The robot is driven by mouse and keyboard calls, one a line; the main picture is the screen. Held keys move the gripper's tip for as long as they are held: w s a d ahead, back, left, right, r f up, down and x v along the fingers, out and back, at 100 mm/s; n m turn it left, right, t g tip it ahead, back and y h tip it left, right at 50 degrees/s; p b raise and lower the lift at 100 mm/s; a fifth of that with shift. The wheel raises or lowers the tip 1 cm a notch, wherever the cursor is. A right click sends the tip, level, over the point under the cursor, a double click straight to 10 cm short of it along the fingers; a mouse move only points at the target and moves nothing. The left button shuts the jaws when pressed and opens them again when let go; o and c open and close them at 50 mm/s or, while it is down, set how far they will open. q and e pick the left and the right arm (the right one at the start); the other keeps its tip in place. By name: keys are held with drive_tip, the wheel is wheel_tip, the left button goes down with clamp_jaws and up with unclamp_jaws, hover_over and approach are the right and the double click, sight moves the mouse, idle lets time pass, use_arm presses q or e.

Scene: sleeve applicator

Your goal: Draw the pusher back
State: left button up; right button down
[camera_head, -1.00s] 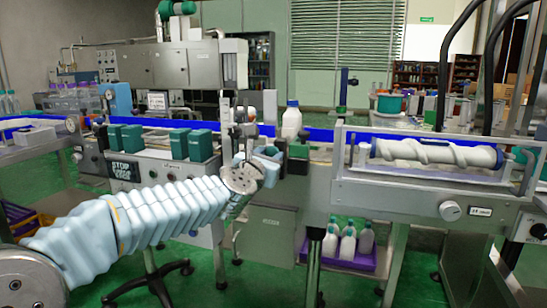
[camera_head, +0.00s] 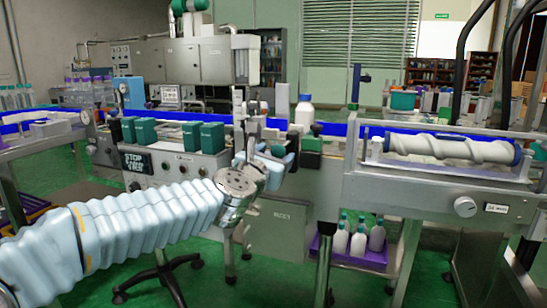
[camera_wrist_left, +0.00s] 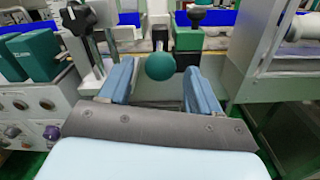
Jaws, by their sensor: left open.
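A round teal ball knob (camera_wrist_left: 160,66) shows in the left wrist view, between the two blue fingers of my left gripper (camera_wrist_left: 159,74). The fingers are apart on either side of it, and I cannot see them touching it. What the knob is fixed to is hidden, so I cannot tell which part is the pusher. In the head view my left gripper (camera_head: 273,161) is at the front edge of the machine, just left of a green block (camera_head: 311,143). That block has a black knob on top in the wrist view (camera_wrist_left: 187,40). My right gripper is not in view.
A white bottle (camera_head: 305,116) with a blue cap stands behind the gripper by the blue conveyor. A metal post with a black star knob (camera_wrist_left: 78,18) rises left of the fingers. Teal boxes (camera_head: 202,137) stand further left. A white screw roller (camera_head: 450,148) lies at right.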

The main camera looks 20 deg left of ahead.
use_arm(q)
drive_tip(key=shift+s, duration=0.1)
drive_tip(key=s, duration=1.3)
drive_tip(key=shift+s+a, duration=0.25)
drive_tip(key=shift+s, duration=0.05)
